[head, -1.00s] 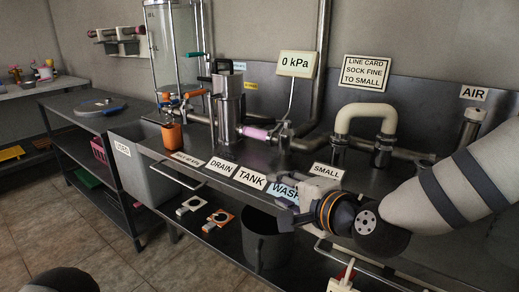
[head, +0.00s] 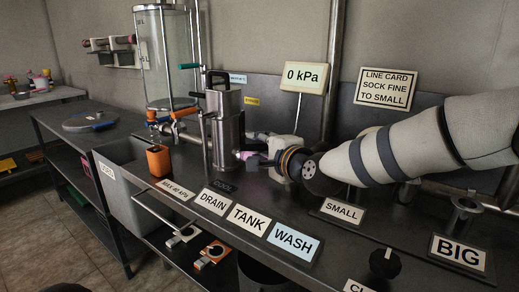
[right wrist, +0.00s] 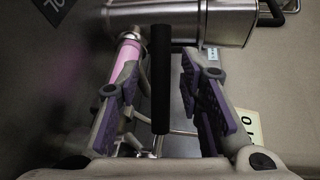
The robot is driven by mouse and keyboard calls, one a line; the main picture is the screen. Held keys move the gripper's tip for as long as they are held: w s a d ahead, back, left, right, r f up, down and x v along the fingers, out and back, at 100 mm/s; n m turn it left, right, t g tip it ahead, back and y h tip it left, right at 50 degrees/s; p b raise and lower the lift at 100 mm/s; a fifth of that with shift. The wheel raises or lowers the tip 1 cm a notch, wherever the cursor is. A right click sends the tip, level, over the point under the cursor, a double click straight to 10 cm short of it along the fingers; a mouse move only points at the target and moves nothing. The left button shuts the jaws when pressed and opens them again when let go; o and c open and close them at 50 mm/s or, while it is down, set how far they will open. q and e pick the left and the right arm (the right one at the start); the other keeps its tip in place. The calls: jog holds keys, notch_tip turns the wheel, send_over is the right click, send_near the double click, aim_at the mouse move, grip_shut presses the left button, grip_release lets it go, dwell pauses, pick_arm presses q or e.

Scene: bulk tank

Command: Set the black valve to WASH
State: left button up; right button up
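The black valve's handle (right wrist: 160,80) shows in the right wrist view as a straight black bar. It stands between the spread purple-padded fingers of my right gripper (right wrist: 165,95), with a gap on each side. In the head view my right gripper (head: 252,158) is beside the steel housing (head: 226,130), and it hides most of the valve. The DRAIN (head: 213,201), TANK (head: 249,219) and WASH (head: 294,243) labels stand in a row in front. I cannot tell which label the handle points to. My left gripper is not in view.
A pink sleeve (right wrist: 126,62) and the steel housing lie close to the fingers. An orange cup (head: 158,160) stands left of the housing. The SMALL label (head: 342,210), a black knob (head: 385,263) and the BIG label (head: 458,252) are to the right.

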jog(key=shift+w+a, duration=0.1)
jog(key=shift+w, duration=0.1)
grip_shut()
